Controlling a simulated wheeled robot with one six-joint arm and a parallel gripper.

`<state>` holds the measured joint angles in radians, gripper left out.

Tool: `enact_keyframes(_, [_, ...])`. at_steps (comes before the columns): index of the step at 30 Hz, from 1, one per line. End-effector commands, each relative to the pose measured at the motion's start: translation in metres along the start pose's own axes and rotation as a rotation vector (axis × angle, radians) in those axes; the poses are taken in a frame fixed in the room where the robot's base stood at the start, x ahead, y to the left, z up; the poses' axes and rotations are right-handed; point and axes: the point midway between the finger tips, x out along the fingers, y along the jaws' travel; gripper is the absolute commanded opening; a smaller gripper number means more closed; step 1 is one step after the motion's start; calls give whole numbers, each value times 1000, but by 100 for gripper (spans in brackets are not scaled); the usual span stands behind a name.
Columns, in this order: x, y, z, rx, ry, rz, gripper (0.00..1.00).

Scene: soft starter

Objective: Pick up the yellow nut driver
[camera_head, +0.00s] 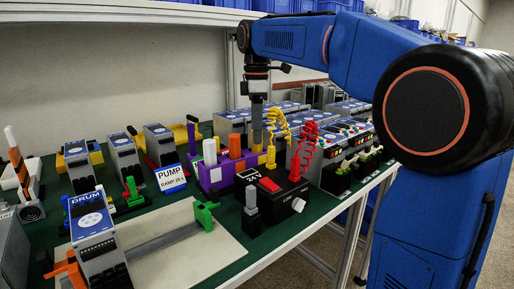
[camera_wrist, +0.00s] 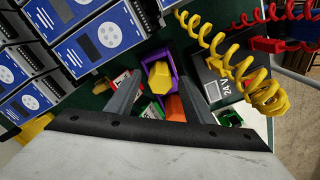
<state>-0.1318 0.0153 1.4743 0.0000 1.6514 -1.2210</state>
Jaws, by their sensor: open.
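The yellow nut driver (camera_wrist: 160,76) stands in a purple holder (camera_wrist: 150,62), its yellow handle seen from above in the wrist view. In the head view its yellow handle (camera_head: 257,138) shows at the holder's right end, partly covered by my gripper. My gripper (camera_head: 257,118) points down right over it. In the wrist view my gripper (camera_wrist: 160,84) is open, with one finger on each side of the yellow handle in the picture. The fingers' height relative to the handle is hard to tell.
An orange handle (camera_head: 234,147) and a white handle (camera_head: 210,152) stand in the same holder. Coiled yellow leads (camera_head: 275,132) and red leads (camera_head: 303,145) are close on the right. A black 24V box (camera_head: 272,196) stands in front. Grey soft starter units (camera_head: 123,158) stand at left.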

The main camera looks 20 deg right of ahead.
Motion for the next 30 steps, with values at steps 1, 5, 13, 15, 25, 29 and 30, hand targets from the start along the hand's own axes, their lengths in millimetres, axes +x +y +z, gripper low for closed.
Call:
enact_keyframes(1, [8,-1,1,0,-1,-2,48])
enact_keyframes(5, [24,-1,2,0,-1,-2,48])
enact_keyframes(13, [32,0,1,0,0,-1,48])
enact_keyframes(15, [32,0,1,0,0,-1,48])
enact_keyframes(25, [31,0,1,0,0,0,3])
enact_keyframes(29, [31,0,1,0,0,0,3])
enact_keyframes(30, [30,0,1,0,0,0,3])
